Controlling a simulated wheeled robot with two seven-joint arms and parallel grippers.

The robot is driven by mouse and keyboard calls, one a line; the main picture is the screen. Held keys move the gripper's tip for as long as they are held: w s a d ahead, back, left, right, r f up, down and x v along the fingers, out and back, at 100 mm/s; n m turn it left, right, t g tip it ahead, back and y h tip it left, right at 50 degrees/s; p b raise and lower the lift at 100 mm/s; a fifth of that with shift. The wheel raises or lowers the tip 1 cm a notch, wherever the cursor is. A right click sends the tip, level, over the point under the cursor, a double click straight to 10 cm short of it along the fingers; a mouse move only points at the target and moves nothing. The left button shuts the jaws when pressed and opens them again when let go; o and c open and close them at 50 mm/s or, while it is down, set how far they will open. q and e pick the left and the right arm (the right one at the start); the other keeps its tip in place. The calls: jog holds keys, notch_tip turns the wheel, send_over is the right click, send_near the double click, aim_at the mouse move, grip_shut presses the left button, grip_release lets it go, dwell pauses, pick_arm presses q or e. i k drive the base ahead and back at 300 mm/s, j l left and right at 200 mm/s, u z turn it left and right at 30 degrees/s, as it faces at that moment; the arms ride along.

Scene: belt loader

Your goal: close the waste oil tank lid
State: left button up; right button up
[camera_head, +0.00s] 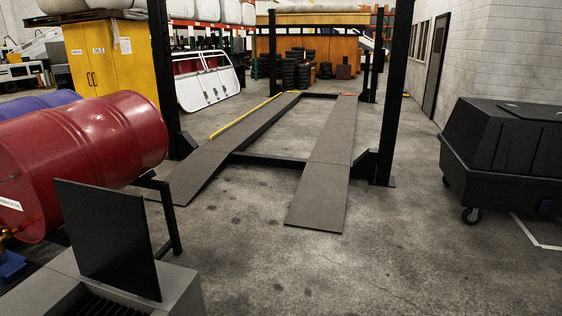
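A flat black lid (108,238) stands up, open and near vertical, at the lower left. It rises from the grey tank (183,291), whose top is cut off by the bottom edge of the picture. A dark slatted grate (98,304) shows in the tank's opening in front of the lid. Neither of my grippers is in view, so where they are relative to the lid cannot be told.
A red drum (90,160) lies on a black stand (166,215) behind the lid. A black wheeled bin (505,160) stands at the right. A car lift with two ramps (325,175) fills the middle. Floor (330,275) right of the tank is clear.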

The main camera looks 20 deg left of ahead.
aim_at(108, 230)
jog(key=i+u, duration=0.3)
jog(key=u, duration=0.2)
jog(key=i+u, duration=0.3)
jog(key=u, duration=0.15)
jog(key=i+l+u, duration=0.25)
jog(key=u, duration=0.25)
jog(key=i+l+u, duration=0.25)
jog(key=u, duration=0.25)
jog(key=i+l+u, duration=0.15)
jog(key=l+u, duration=0.3)
jog(key=i+l+u, duration=0.1)
jog(key=l+u, duration=0.25)
jog(key=u, duration=0.15)
jog(key=k+l+u, duration=0.1)
jog(key=l+u, duration=0.25)
jog(key=k+l+u, duration=0.15)
jog(key=l+u, duration=0.2)
jog(key=l, duration=0.2)
jog(key=k, duration=0.2)
